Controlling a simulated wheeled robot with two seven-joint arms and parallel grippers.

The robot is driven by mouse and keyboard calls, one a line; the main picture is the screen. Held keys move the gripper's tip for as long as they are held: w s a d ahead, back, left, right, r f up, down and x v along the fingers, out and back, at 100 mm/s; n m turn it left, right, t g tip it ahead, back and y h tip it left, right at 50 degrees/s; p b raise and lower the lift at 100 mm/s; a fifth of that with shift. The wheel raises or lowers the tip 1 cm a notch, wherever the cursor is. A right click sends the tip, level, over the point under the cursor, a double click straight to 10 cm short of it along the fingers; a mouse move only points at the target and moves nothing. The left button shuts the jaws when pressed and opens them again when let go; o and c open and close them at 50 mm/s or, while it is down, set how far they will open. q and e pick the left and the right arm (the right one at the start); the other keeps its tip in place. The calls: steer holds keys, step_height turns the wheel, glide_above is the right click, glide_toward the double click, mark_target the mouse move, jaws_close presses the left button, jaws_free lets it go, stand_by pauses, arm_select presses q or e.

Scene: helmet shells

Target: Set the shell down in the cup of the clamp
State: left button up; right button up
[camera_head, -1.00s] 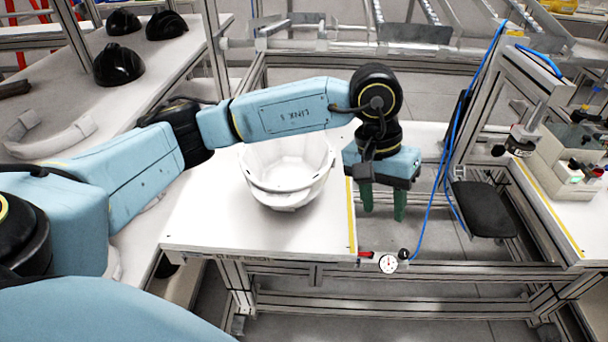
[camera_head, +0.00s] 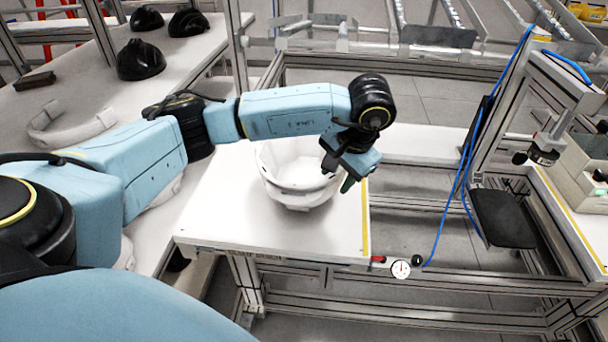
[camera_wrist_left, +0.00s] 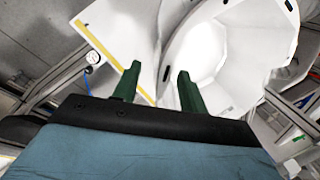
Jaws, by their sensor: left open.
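The white helmet shell (camera_head: 290,190) lies open side up on the white table (camera_head: 225,225). My left gripper (camera_head: 342,176) is at the shell's right rim, tilted, with its green fingers apart. In the left wrist view the open fingers (camera_wrist_left: 157,88) point toward the shell (camera_wrist_left: 228,45), with one finger overlapping its rim area; I cannot tell whether they touch. I cannot make out a cup clearly. My right gripper is not in view.
A dial gauge (camera_head: 401,269) sits at the table's front right corner. A blue hose (camera_head: 462,185) hangs between table and clamp frame, over an open gap. Several black shells (camera_head: 141,60) stand on the back left bench. Grey bins (camera_head: 575,175) are at the right.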

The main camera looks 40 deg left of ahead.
mark_target(333, 186)
arm_select(q)
steer(key=x, duration=0.4)
steer(key=shift+w+a+f, duration=0.1)
steer(key=shift+w+f, duration=0.05)
steer(key=shift+f, duration=0.15)
steer(key=shift+c, duration=0.2)
jaws_close()
